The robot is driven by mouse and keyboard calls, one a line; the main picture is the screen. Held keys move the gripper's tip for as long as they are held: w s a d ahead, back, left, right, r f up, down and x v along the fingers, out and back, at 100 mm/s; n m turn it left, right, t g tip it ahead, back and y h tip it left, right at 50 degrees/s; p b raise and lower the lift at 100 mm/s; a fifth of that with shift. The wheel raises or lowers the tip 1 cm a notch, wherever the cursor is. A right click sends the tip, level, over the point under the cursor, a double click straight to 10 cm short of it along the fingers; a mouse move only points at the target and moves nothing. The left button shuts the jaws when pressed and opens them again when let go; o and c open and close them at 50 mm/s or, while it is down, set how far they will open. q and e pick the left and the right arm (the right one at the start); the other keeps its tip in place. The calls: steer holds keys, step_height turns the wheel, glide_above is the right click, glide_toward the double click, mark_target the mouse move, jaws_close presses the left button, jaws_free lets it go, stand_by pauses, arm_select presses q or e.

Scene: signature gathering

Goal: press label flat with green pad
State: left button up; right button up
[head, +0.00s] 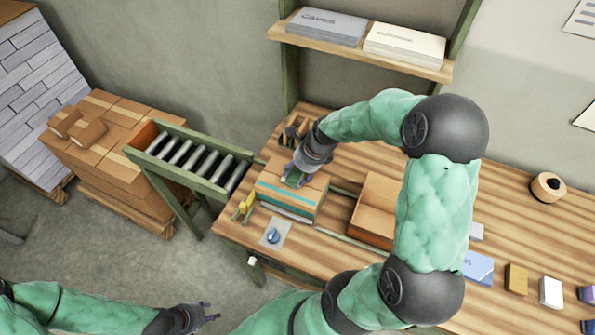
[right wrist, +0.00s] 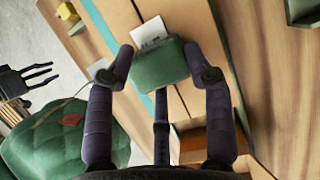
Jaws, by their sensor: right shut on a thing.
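My right gripper (head: 296,174) is over the cardboard box (head: 312,190) with a teal stripe on the table. It is shut on the green pad (right wrist: 160,62), one finger at each side. In the right wrist view, my right gripper (right wrist: 165,72) holds the pad over the box top (right wrist: 118,20). A white label (right wrist: 150,31) with dark print shows just beyond the pad; the pad may cover part of it. I cannot tell whether the pad touches the label. My left gripper (head: 208,312) is open and empty at the lower left, away from the table.
An open cardboard box (head: 373,210) stands right of the work box. A yellow item (head: 247,203) and a card with a blue knob (head: 273,235) lie at the table's left end. A roller conveyor (head: 190,158) adjoins it. A tape roll (head: 548,187) lies far right.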

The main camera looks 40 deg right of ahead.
steer(key=shift+r, duration=0.1)
step_height(320, 180, up, 7)
steer(key=p, duration=0.7)
steer(key=shift+s, duration=0.1)
stand_by(0.6)
